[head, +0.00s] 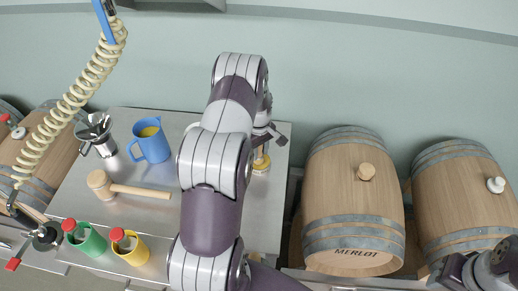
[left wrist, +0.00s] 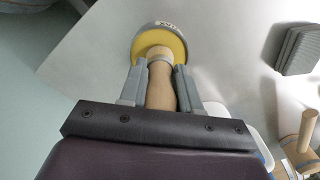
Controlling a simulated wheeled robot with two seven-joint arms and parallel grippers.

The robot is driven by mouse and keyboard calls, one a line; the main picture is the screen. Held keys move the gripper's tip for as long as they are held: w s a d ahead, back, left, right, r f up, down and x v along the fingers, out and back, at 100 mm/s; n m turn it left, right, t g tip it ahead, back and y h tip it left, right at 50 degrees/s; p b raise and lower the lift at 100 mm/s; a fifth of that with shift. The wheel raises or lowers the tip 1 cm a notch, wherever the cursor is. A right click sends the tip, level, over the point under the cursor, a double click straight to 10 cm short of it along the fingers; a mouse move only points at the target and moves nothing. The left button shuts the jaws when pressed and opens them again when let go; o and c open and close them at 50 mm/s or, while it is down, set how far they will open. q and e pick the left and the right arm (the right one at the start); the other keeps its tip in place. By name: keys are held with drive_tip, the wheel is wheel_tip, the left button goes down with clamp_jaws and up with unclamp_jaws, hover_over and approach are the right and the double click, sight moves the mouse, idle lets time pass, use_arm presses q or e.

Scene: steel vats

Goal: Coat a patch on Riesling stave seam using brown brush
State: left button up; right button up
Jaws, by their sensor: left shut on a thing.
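My left gripper (head: 264,146) is over the right end of the steel table, and its jaws are shut on a light wooden handle (left wrist: 160,88). In the left wrist view the handle's far end stands in a round tin (left wrist: 138,33) with yellow contents; any bristles are hidden. In the head view the tin (head: 261,168) is partly behind my arm. My right gripper (head: 462,272) shows only in part at the lower right, and its jaws cannot be made out. A barrel marked MERLOT (head: 352,222) stands right of the table. I see no Riesling label.
The steel table (head: 150,215) holds a blue jug (head: 150,140), a wooden mallet (head: 125,188), a metal cup of tools (head: 97,137), and green (head: 92,243) and yellow (head: 135,252) containers. More barrels stand at far right (head: 465,205) and left (head: 45,160). A coiled hose (head: 75,95) hangs at the left.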

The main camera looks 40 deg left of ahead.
use_arm(q)
wheel_tip(320, 180, up, 7)
drive_tip(key=p, duration=0.4)
drive_tip(key=shift+w, duration=0.1)
idle(0.6)
